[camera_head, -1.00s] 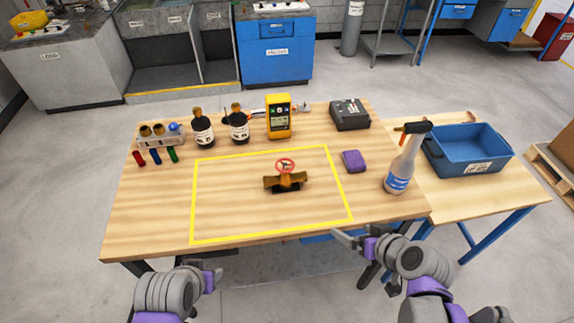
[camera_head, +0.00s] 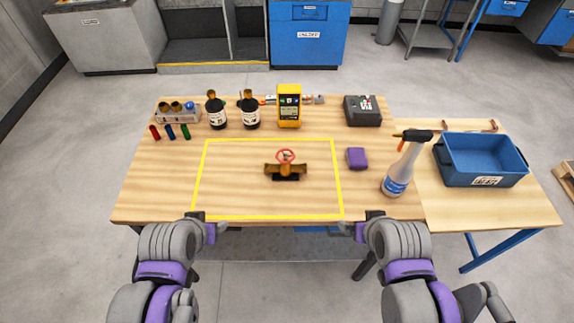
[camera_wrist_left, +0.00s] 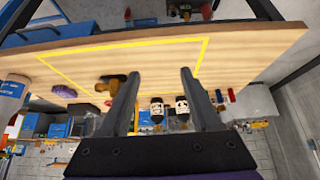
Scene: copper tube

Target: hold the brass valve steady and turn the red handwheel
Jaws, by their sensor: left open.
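The brass valve (camera_head: 273,171) stands on a dark base inside the yellow outline on the wooden table, right of its middle. Its red handwheel (camera_head: 286,156) sits on top. In the left wrist view the valve (camera_wrist_left: 108,84) shows beside one finger, apart from it. My left gripper (camera_head: 204,217) is at the table's front edge, well short of the valve, left of it; in the wrist view it is open and empty (camera_wrist_left: 158,72). My right gripper (camera_head: 364,217) is at the front edge to the right, also apart from the valve; its finger opening is too small to tell.
A purple block (camera_head: 357,158) and a spray bottle (camera_head: 401,168) stand right of the outline (camera_head: 340,190). Two dark bottles (camera_head: 216,112), a yellow meter (camera_head: 289,107) and a black case (camera_head: 363,110) line the back. A blue bin (camera_head: 480,165) is far right. The outline's left part is clear.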

